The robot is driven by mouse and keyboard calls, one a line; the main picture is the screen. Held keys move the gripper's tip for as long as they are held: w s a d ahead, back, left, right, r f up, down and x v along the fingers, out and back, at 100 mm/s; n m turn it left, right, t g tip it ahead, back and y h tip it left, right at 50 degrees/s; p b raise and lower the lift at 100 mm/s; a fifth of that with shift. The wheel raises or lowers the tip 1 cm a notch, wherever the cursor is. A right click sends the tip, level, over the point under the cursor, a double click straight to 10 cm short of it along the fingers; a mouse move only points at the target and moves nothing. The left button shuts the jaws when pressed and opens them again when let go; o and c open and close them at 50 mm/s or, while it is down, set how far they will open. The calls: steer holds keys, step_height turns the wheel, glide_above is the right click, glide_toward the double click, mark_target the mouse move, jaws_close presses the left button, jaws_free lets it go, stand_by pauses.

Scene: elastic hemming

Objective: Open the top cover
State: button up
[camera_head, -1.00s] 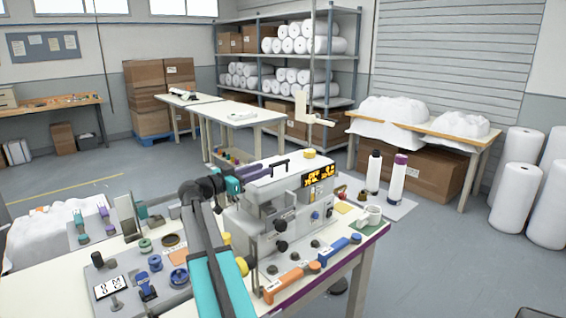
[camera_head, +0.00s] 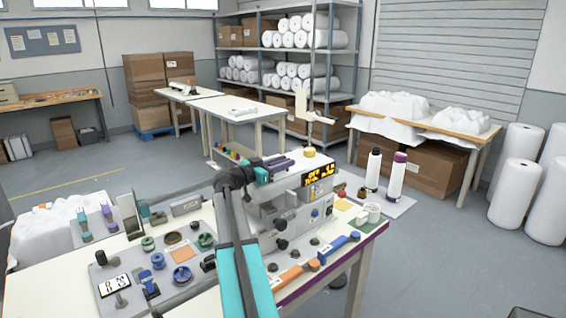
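The white hemming machine (camera_head: 287,205) stands on the worktable, with a lit yellow display (camera_head: 319,174) on its front. Its top cover (camera_head: 311,160) looks down and flat; its left part is hidden behind my gripper. My gripper (camera_head: 285,161), with purple fingers and a teal part behind them, is over the left part of the cover, where the dark cover handle is hidden from view. I cannot tell whether the fingers touch or hold the handle, or how far apart they are. My arm crosses in front of the machine's left side.
Orange (camera_head: 288,276) and blue (camera_head: 340,246) handled tools lie at the front edge. Two thread cones, one black-topped (camera_head: 373,169) and one purple-topped (camera_head: 397,177), stand right of the machine.

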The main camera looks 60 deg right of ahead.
jaws_close()
steer(key=shift+w, duration=0.1)
